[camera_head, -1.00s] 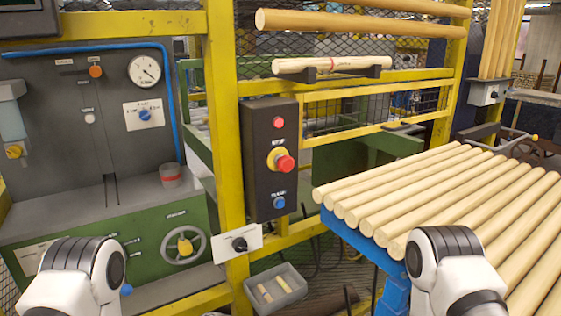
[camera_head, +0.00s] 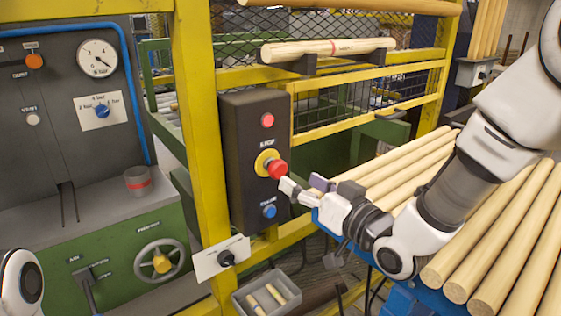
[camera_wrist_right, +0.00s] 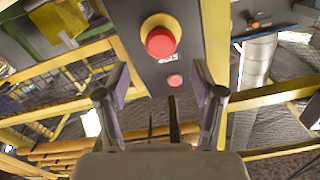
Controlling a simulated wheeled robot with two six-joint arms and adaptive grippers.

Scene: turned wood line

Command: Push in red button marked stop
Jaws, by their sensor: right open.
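A black control box (camera_head: 240,165) is fixed to the yellow post. It bears a red mushroom button (camera_head: 277,169) on a yellow collar, with a small STOP label just above it. The button appears to stand out from the box. My right gripper (camera_head: 304,187) is just right of and slightly below the button in the head view, open and empty, with no visible contact. In the right wrist view the red button (camera_wrist_right: 160,42) lies ahead, beyond the two spread fingers (camera_wrist_right: 160,84). My left gripper is out of view; only part of my left arm shows.
A smaller red button (camera_head: 267,120) is above and a blue button (camera_head: 269,211) below on the same box. Wooden rods (camera_head: 400,170) lie on a blue stand beneath my right arm. A grey bin (camera_head: 268,288) stands below the box.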

